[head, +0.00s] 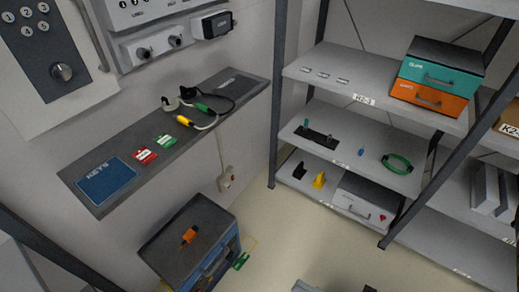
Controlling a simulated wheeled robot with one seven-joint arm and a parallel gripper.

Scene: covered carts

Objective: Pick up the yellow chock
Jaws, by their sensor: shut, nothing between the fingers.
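The yellow chock (319,180) stands on the bottom shelf of the grey rack, near its left end. A black chock-like piece (299,170) stands just left of it. A grey-white case (363,207) is to its right on the same shelf. Nothing touches the yellow chock as far as I can tell. My gripper is not in view; only small grey and dark parts, which I cannot identify, show at the bottom edge of the head view.
The middle shelf (350,152) hangs above the chock, with a green ring (397,163) on it. A slanting dark post (432,165) stands front right. A dark-topped cart (165,246) bears an orange item (189,235). The floor (290,235) before the rack is clear.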

